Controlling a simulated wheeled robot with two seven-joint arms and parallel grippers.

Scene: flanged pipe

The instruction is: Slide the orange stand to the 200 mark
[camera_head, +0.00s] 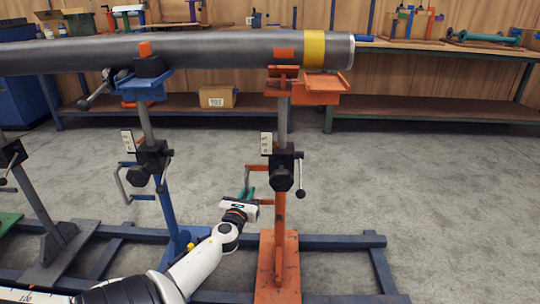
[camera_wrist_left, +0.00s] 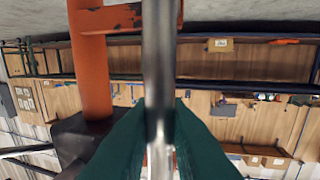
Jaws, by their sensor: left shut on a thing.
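The orange stand (camera_head: 280,220) is upright under the right end of the grey pipe (camera_head: 220,50), its foot on the blue floor rail (camera_head: 335,241). My left gripper (camera_head: 247,194) reaches in from the lower left to the stand's side handle. In the left wrist view, my teal fingers (camera_wrist_left: 160,135) are shut on the handle's metal bar (camera_wrist_left: 158,60), beside the orange post (camera_wrist_left: 90,70). The pipe has a yellow band (camera_head: 314,49) near its right end, above the orange stand's head (camera_head: 310,86). I cannot make out a 200 mark. My right gripper is out of view.
A blue stand (camera_head: 165,190) stands to the left, also under the pipe, with a grey stand (camera_head: 50,215) further left. Workbenches (camera_head: 440,50) line the back wall. The rail continues right of the orange stand to a cross-bar (camera_head: 381,268); the floor beyond is clear.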

